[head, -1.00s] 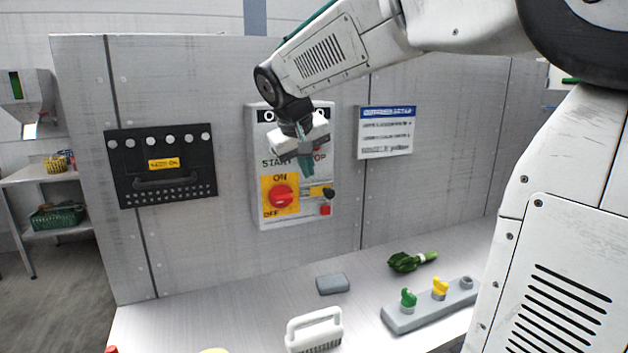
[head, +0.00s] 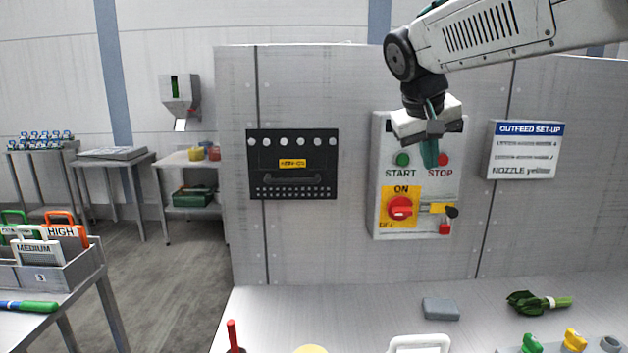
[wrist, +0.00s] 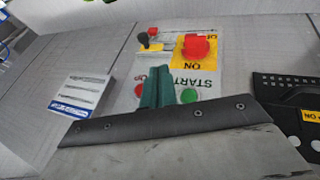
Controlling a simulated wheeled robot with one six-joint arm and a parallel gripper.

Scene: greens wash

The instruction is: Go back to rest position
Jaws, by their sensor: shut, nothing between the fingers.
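My gripper (head: 430,155) hangs in front of the upper part of the control panel (head: 381,215), between the green START button (head: 403,159) and the red STOP button (head: 443,159). Its teal fingers are together with nothing between them. In the wrist view the closed fingers (wrist: 157,88) point toward the panel, with the green button (wrist: 190,95) beside them. The red rotary switch (head: 400,208) is on a yellow plate marked ON. A yellow tag and a dark padlock-like piece (head: 451,212) are at its right. I cannot tell the gap between fingers and panel.
A sign (head: 525,150) and a black box (head: 293,165) are on the wall. The counter holds a grey block (head: 440,308), leafy greens (head: 538,303), a white-handled brush (head: 418,344) and a nozzle rack (head: 608,346). A bin table (head: 85,285) stands left; the floor between is clear.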

